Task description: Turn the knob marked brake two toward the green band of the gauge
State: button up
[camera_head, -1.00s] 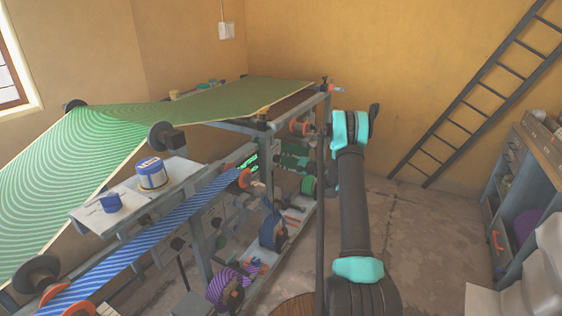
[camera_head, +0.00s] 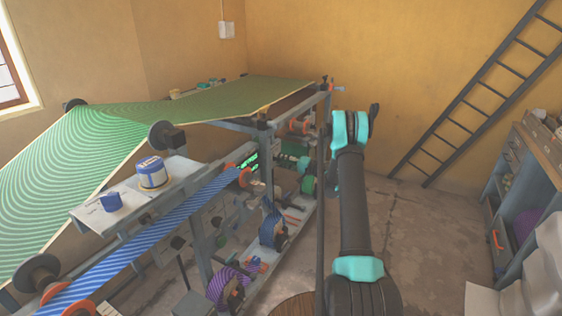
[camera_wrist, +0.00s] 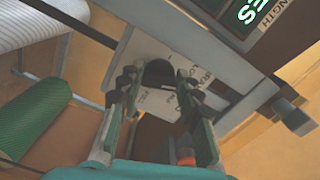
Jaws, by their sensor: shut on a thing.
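In the wrist view, a dark rounded knob (camera_wrist: 158,73) stands out from a pale plate (camera_wrist: 136,48) with small dark lettering. My gripper (camera_wrist: 158,87) has its two fingers shut on the knob, one on each side. The lettering is tilted and partly covered by the fingers, so I cannot read the full marking. I cannot make out a gauge or a green band in either view. In the head view my gripper is hidden, with only my arm showing at the machine's right end.
Beside the plate, a dark display (camera_wrist: 262,20) shows green characters. A grey bar and dark block (camera_wrist: 293,115) lie to the right, a green roll (camera_wrist: 35,117) to the left. In the head view, the green web (camera_head: 90,150) spans the machine; floor right of my arm is clear.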

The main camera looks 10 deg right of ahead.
jog(key=shift+f+n, duration=0.1)
jog(key=shift+n, duration=0.9)
jog(key=shift+s, duration=0.1)
jog(key=o, duration=1.2)
jog(key=shift+c, duration=0.2)
jog(key=v, duration=1.2)
